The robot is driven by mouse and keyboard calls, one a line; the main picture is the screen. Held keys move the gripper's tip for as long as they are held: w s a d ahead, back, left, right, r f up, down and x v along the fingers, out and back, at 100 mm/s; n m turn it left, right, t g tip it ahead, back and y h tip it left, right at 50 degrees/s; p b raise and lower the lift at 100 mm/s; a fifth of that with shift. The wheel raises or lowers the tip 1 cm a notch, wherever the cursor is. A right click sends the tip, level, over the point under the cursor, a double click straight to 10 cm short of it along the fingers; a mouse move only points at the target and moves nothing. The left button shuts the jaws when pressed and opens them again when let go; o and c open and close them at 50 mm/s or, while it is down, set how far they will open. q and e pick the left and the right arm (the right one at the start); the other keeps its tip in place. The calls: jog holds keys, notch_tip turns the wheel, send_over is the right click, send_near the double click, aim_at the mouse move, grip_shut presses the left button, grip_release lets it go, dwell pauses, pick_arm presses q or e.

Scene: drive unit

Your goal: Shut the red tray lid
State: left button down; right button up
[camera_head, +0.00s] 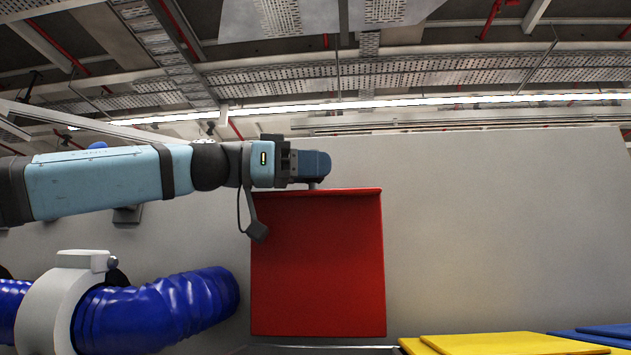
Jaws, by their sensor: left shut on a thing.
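The red tray lid (318,265) stands upright in the middle of the view, its broad flat face toward me. A narrow lip runs along its top edge. My left gripper (315,183) is at the top edge of the lid, a little left of its top right corner. It is shut on that edge, though its fingertips are small and partly hidden by the blue-grey gripper body. The tray below the lid cannot be made out. My right gripper is not in view.
A thick blue ribbed hose (160,308) with a pale clamp (62,305) lies at the lower left, near the lid's left side. Yellow panels (500,344) and blue panels (600,334) lie low at the right. A plain grey wall (490,230) stands behind.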

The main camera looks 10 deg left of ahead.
pick_arm(q)
jog(key=s+f+m+b, duration=0.2)
jog(key=s+m+b, duration=0.1)
jog(key=s, duration=0.2)
jog(key=s+f+m+h+b, duration=0.1)
jog(key=s+f+m+b, duration=0.1)
jog(key=s+f+b, duration=0.1)
jog(key=s+b, duration=0.1)
jog(key=s, duration=0.1)
jog(key=shift+s+m+g+h, duration=0.3)
jog(key=shift+s+m, duration=0.1)
jog(key=c, duration=1)
grip_release()
jog(key=b+v, duration=0.2)
jog(key=v, duration=1.2)
jog(key=shift+r+b, duration=0.1)
jog(key=shift+b, duration=0.25)
jog(key=shift+d, duration=0.1)
